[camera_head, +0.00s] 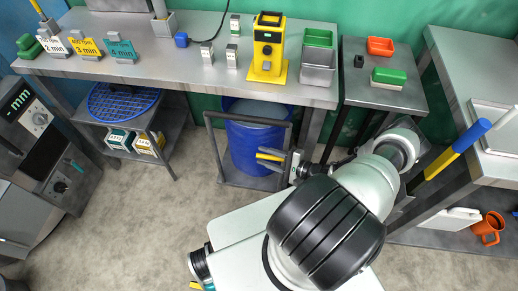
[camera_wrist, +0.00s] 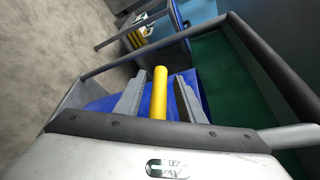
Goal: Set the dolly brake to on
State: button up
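The dolly (camera_head: 240,181) is a dark grey frame under the table, with a raised bar handle, and it bears a blue drum (camera_head: 248,142). Its dark rails (camera_wrist: 262,62) and part of the blue drum (camera_wrist: 100,103) also show in the wrist view. My gripper (camera_head: 275,158) is low at the front of the dolly. In the wrist view, its two grey fingers (camera_wrist: 161,80) are apart on either side of a yellow bar (camera_wrist: 160,95), which may be the brake lever. Gaps show between bar and fingers. The bar's lower end is hidden behind my gripper's body. I cannot read the brake's setting.
A steel table (camera_head: 170,52) stands above the dolly, with a yellow device (camera_head: 267,45) on it. A low shelf (camera_head: 165,125) stands to the left. A smaller side table (camera_head: 385,95) is at right, close to my arm. Open floor lies at front left.

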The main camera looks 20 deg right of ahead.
jog(key=shift+w+a+f, duration=0.1)
jog(key=shift+w+a, duration=0.05)
jog(key=shift+w, duration=0.05)
grip_shut()
